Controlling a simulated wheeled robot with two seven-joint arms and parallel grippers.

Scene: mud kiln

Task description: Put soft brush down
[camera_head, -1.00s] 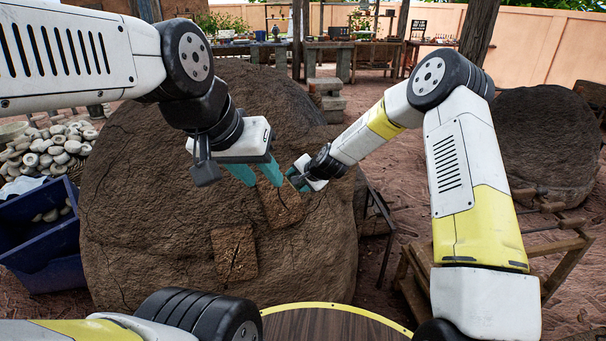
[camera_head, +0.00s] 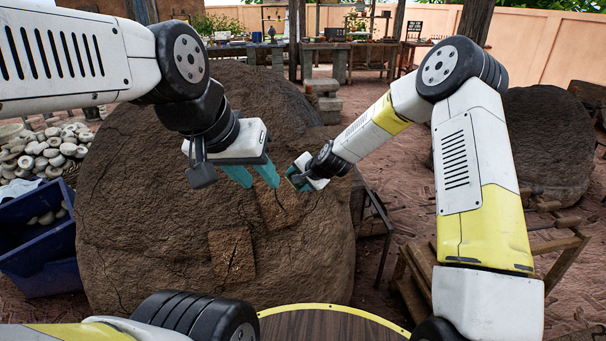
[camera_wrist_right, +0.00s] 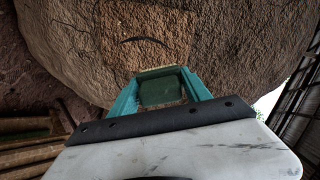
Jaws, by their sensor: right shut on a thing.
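My right gripper (camera_head: 295,178) is shut in front of the big mud kiln (camera_head: 150,200). In the right wrist view, its teal fingers (camera_wrist_right: 160,92) have a flat, greenish thing with a tan edge (camera_wrist_right: 160,73) between them. This looks like the soft brush, mostly hidden by the fingers. The tan edge is close to a square brown patch (camera_wrist_right: 143,38) on the kiln; I cannot tell if they touch. My left gripper (camera_head: 252,174) is just left of the right one, its two teal fingers apart and nothing visible between them.
Another square patch (camera_head: 232,255) is lower on the kiln. A blue crate (camera_head: 45,262) and a pile of pale stones (camera_head: 50,150) are at the left. A wooden rack (camera_head: 560,255) stands at the right. A round brown tabletop (camera_head: 325,326) is at the bottom.

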